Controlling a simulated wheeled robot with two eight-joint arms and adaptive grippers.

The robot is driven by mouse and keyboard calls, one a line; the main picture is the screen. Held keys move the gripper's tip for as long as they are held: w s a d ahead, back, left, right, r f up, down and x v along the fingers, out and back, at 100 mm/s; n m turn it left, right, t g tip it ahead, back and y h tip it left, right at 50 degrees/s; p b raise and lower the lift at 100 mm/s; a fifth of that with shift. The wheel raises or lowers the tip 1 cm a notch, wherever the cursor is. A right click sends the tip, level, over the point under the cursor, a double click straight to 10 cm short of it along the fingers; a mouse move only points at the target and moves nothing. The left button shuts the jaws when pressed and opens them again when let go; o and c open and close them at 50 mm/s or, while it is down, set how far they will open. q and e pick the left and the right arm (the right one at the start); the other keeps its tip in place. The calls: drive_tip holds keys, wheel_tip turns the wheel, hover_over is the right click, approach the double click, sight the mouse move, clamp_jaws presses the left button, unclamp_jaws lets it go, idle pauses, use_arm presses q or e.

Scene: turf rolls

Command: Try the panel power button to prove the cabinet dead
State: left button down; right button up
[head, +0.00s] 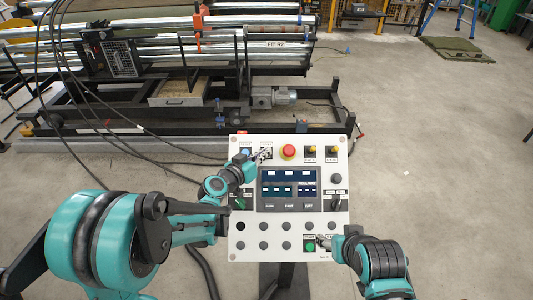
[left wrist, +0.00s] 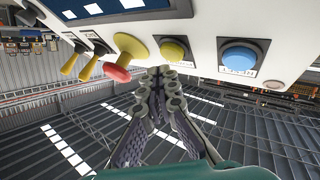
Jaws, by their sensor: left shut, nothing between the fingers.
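The white control panel (head: 243,225) stands upright on a dark post in front of me. My left gripper (head: 265,153) is shut and empty at the top row, between blue and red. In the left wrist view, the left fingertips (left wrist: 167,76) are just below a yellow button (left wrist: 173,50); contact is unclear. The blue button (left wrist: 240,56) is to its right. My right gripper (head: 322,241) is beside a green button (head: 310,247); its opening is unclear. I cannot tell which button is power.
A dark screen (head: 289,205) sits mid-panel, with several grey buttons below. Yellow-handled switches (left wrist: 88,66) stick out near the red mushroom button (left wrist: 118,72). Black cables run across the floor left of the panel. A roller machine (head: 200,60) stands behind.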

idle(0.4)
use_arm(q)
drive_tip(key=shift+w+f+b, duration=0.3)
drive_tip(key=shift+f+b, duration=0.05)
drive_tip(key=shift+w+f+b, duration=0.2)
drive_tip(key=shift+f+b, duration=0.1)
drive_tip(key=shift+b, duration=0.05)
idle(0.7)
idle(0.4)
drive_tip(key=shift+s+r+p, duration=0.45)
drive_tip(key=shift+s+r, duration=0.05)
drive_tip(key=shift+r, duration=0.15)
drive_tip(key=s+r+p, duration=0.3)
drive_tip(key=shift+s+r, duration=0.15)
drive_tip(key=shift+r, duration=0.25)
